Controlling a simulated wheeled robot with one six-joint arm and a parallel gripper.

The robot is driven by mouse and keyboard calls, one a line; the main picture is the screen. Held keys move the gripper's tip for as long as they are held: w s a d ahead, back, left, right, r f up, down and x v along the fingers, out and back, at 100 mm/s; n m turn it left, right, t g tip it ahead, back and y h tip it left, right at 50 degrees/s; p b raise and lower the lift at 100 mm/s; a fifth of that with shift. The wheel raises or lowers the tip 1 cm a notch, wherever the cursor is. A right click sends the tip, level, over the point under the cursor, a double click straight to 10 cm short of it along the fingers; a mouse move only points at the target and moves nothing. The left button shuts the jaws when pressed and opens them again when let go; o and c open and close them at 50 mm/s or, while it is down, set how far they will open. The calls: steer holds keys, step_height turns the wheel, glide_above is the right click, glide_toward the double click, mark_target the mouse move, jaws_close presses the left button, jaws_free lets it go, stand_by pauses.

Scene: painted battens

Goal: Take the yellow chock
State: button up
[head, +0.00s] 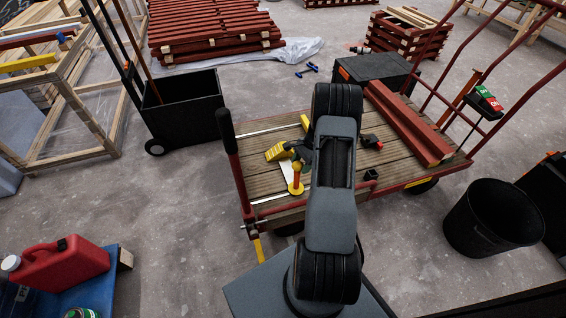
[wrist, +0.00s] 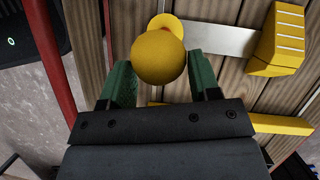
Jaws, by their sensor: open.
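The yellow chock (head: 278,152), a ridged wedge, lies on the wooden deck of a red cart (head: 262,178). In the wrist view the chock (wrist: 277,42) is at the upper right, outside my jaws and apart from them. My gripper (wrist: 158,66) is open, its two green fingers pointing down at the deck. A yellow ball (wrist: 158,57) on a red post with a round yellow base (head: 295,188) shows between and just beyond the fingertips. I cannot tell whether they touch it. My gripper is partly hidden behind my arm in the head view.
A pale metal strip (wrist: 218,40) runs between the round base and the chock. A yellow bar (wrist: 280,124) lies to the right. Red battens (head: 408,122) lie on the cart's right side. A black bin (head: 185,110) stands left of the cart, a black bucket (head: 492,218) right.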

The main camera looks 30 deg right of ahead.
mark_target(296, 173)
steer(key=shift+b+x, duration=1.35)
steer(key=shift+x, duration=1.45)
steer(key=shift+r, duration=0.1)
jaws_close()
